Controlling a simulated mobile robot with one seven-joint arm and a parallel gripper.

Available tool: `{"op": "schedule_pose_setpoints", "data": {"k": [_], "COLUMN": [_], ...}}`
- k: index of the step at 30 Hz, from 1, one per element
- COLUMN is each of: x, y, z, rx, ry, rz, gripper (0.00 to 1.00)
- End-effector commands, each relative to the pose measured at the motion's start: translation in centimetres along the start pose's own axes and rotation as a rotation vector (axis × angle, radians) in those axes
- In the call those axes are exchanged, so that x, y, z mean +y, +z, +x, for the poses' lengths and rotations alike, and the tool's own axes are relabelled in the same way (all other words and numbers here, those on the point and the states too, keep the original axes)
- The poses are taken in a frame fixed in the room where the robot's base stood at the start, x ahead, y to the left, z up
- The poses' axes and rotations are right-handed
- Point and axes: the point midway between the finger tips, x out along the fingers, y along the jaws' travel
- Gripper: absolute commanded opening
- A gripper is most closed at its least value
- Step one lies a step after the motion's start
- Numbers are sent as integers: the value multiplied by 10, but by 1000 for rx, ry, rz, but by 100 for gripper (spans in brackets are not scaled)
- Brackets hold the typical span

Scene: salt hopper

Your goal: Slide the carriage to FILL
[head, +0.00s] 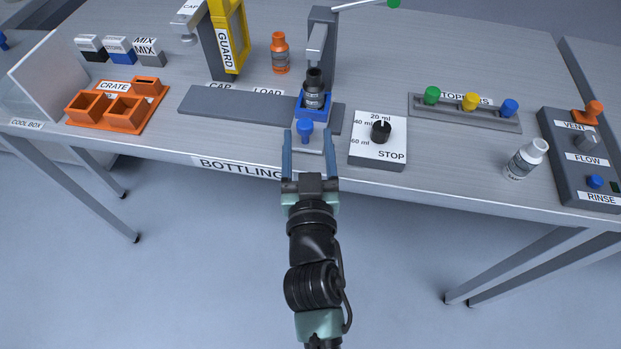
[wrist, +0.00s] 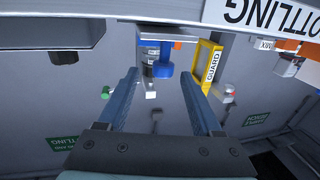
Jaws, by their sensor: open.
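The blue carriage (head: 301,104) sits near the right end of the grey rail (head: 235,104), holding a dark-capped bottle (head: 314,90). It stands below the arm of a grey post (head: 318,45). A blue knob (head: 305,128) sticks out from its front; the knob also shows in the wrist view (wrist: 163,68). My gripper (head: 307,134) is open, with one finger on each side of the knob in the picture. Contact with the knob cannot be made out. The rail labels CAP and LOAD show to the left; no FILL label is readable.
A yellow guard (head: 228,40) stands behind the rail at left, beside an orange bottle (head: 280,54). A dial box (head: 378,152) marked STOP sits close to the right of my gripper. An orange crate (head: 125,112) is at far left.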

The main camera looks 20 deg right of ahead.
Motion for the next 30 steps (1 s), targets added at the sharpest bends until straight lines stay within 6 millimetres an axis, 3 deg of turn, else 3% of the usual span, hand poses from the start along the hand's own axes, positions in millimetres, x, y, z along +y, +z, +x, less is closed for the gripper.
{"op": "schedule_pose_setpoints", "data": {"k": [6,13,19,30], "x": [1,2,1,1], "y": [3,2,1,0], "z": [-44,-77,-89,-91], "rx": [-3,-3,-1,0], "ry": [3,4,4,3], "rz": [0,0,0,0], "gripper": [66,66,66,66]}}
